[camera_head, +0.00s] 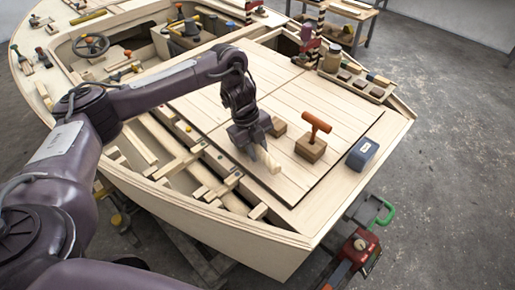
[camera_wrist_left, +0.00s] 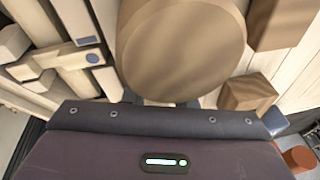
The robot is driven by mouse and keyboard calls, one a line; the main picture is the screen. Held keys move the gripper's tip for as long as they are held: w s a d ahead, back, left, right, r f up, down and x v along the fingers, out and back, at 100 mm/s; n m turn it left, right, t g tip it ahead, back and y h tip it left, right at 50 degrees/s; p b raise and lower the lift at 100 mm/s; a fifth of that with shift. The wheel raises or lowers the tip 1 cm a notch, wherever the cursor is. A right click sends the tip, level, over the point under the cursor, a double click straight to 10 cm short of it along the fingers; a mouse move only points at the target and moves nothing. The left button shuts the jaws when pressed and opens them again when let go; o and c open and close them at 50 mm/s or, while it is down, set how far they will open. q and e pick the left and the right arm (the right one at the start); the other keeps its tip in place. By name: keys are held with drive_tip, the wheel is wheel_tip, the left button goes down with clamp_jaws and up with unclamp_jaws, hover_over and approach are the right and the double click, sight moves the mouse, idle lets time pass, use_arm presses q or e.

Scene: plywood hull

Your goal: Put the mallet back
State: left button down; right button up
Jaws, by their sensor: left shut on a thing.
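The mallet shows in the head view as a pale wooden piece (camera_head: 270,162) just below and right of my left gripper (camera_head: 257,147), low over the right part of the plank deck. In the left wrist view its broad round wooden head (camera_wrist_left: 180,50) fills the upper middle, and a short pale neck runs from it to my left gripper (camera_wrist_left: 157,102). My left gripper is shut on the mallet; the grip itself is mostly hidden. I cannot tell whether the mallet touches the deck. My right gripper is in neither view.
Right of the mallet stand a wooden block with an orange T-shaped handle (camera_head: 316,125), a smaller wooden block (camera_head: 277,127) and a blue box (camera_head: 362,154). Open hull frames (camera_head: 185,160) lie left of the gripper. A tray of small blocks (camera_head: 352,84) sits farther back. Bare deck lies between them.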

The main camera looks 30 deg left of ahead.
use_arm(q)
drive_tip(key=shift+f, duration=0.1)
drive_tip(key=c, duration=1.1)
unclamp_jaws()
drive_tip(key=p+v, duration=0.2)
drive_tip(key=v, duration=0.6)
drive_tip(key=shift+f, duration=0.1)
drive_tip(key=shift+d, duration=0.1)
